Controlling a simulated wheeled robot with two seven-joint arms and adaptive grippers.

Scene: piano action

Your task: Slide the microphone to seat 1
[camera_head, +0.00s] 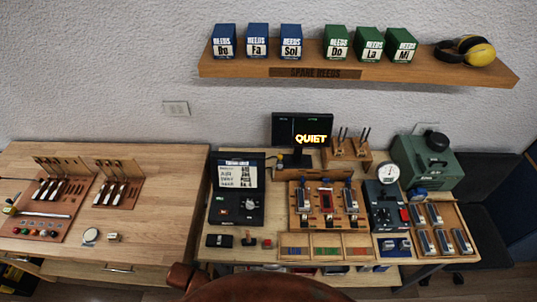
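I cannot pick out the microphone with certainty at this size. A small dark piece with an orange spot (281,159) stands beside the left foot of the display, but I cannot tell what it is. A wooden rack (314,226) on the right-hand bench holds three upright units side by side. The left and right ones are metallic, and the middle one (327,201) is red and dark. No readable seat numbers show, so I cannot tell which place is seat 1. Neither of my grippers is in view.
A display (303,129) reads QUIET. Left of the rack is a black console (236,205); right are a dark gauge box (385,213) and green case (427,163). A shelf (230,68) hangs above. The left bench (160,225) has free room. A reddish-brown rounded shape (265,291) fills the bottom edge.

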